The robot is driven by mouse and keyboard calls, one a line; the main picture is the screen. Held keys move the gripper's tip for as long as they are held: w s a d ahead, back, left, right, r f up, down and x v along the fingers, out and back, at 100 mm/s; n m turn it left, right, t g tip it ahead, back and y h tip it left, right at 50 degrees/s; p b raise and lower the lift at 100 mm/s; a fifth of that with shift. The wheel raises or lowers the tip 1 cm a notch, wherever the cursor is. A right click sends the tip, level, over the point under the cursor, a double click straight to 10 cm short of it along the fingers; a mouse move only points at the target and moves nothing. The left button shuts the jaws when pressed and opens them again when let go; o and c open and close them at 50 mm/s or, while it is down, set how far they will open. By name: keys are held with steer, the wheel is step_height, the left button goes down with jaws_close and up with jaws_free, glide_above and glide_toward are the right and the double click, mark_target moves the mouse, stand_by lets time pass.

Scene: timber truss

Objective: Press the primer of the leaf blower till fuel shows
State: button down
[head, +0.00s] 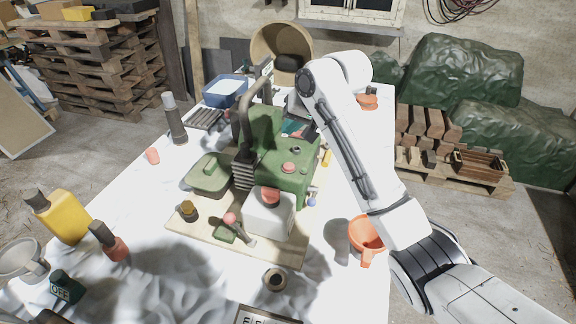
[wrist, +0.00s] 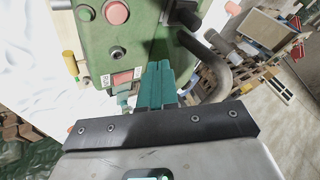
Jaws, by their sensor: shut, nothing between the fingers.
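The leaf blower's green housing (head: 285,165) stands on a pale board (head: 285,255) on the table, with a white tank (head: 270,218) under a red cap at its front. A round red button (head: 289,168) is on its top face; a round pink-red button (wrist: 116,13) shows on green housing in the wrist view. A pink bulb (head: 230,218) sits at the board's front. I cannot tell which is the primer. No fuel shows clearly. My gripper's teal fingers (wrist: 155,68) are shut and empty, close to the housing's edge beside a small red-and-white label; I cannot tell whether they touch.
A dark curved tube (head: 243,105) rises beside the housing. An orange funnel (head: 366,240) stands right of the board.

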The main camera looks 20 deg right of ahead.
steer(key=b, duration=0.6)
glide_above(290, 166)
step_height(290, 166, down, 6)
steer(key=shift+d+f, duration=0.1)
steer(key=shift+f, duration=1.1)
steer(key=shift+f, duration=0.1)
stand_by(0.7)
steer(key=shift+f, duration=0.25)
steer(key=shift+f, duration=0.6)
stand_by(0.9)
steer(key=shift+r+p, duration=0.15)
steer(key=shift+p, duration=0.2)
steer(key=shift+r+p, duration=0.8)
steer(key=shift+p, duration=0.05)
steer(key=shift+r, duration=0.1)
steer(key=shift+r+p, duration=2.1)
steer(key=shift+r, duration=0.35)
